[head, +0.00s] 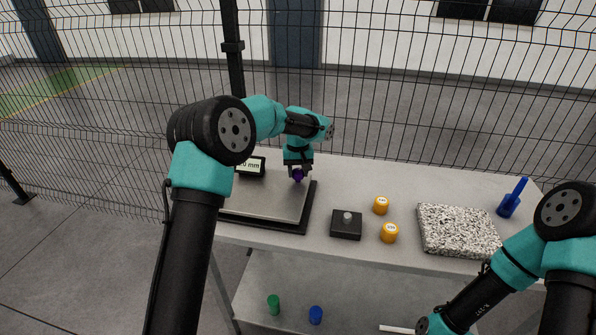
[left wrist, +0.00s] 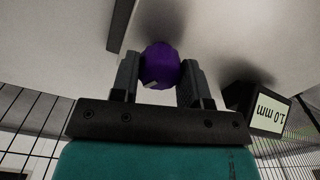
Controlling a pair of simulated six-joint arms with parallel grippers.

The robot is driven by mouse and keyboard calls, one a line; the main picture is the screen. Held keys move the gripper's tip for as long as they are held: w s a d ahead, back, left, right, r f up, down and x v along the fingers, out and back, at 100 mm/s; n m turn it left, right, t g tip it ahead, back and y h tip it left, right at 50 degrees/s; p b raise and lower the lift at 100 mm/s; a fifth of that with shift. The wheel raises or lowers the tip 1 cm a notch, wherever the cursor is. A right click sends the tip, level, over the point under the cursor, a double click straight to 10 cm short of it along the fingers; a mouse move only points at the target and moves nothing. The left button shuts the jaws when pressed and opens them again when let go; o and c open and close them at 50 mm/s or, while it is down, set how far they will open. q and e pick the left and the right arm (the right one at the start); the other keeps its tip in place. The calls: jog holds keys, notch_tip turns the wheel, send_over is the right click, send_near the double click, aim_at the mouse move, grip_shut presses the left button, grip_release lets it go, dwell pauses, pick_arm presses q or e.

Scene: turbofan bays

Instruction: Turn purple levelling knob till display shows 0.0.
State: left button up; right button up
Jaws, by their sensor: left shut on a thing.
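The purple levelling knob (head: 298,175) stands at the back right part of a flat metal plate (head: 262,200) with a dark edge. My left gripper (head: 298,171) comes down over it from above. In the left wrist view the purple knob (left wrist: 159,66) sits between the two fingers of my left gripper (left wrist: 158,80), which is shut on it. A small pale mark shows on the knob. The display (left wrist: 267,112) reads 1.0 mm in the left wrist view. In the head view the display (head: 250,166) is partly hidden by my left arm. My right gripper is not in view.
On the table (head: 345,180) are a black block with a grey knob (head: 346,226), two orange cylinders (head: 381,205) (head: 389,232), a speckled slab (head: 458,231) and a blue handled tool (head: 511,200). A green (head: 273,304) and a blue piece (head: 316,315) sit on the lower shelf. A mesh fence stands behind.

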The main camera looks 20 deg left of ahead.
aim_at(298, 171)
pick_arm(q)
jog(key=m, duration=0.6)
jog(key=shift+m, duration=0.3)
jog(key=m, duration=0.5)
jog(key=shift+m, duration=0.3)
jog(key=o, duration=0.9)
notch_tip(298, 171, up, 18)
jog(key=shift+f, duration=0.25)
jog(key=shift+s+f, duration=0.1)
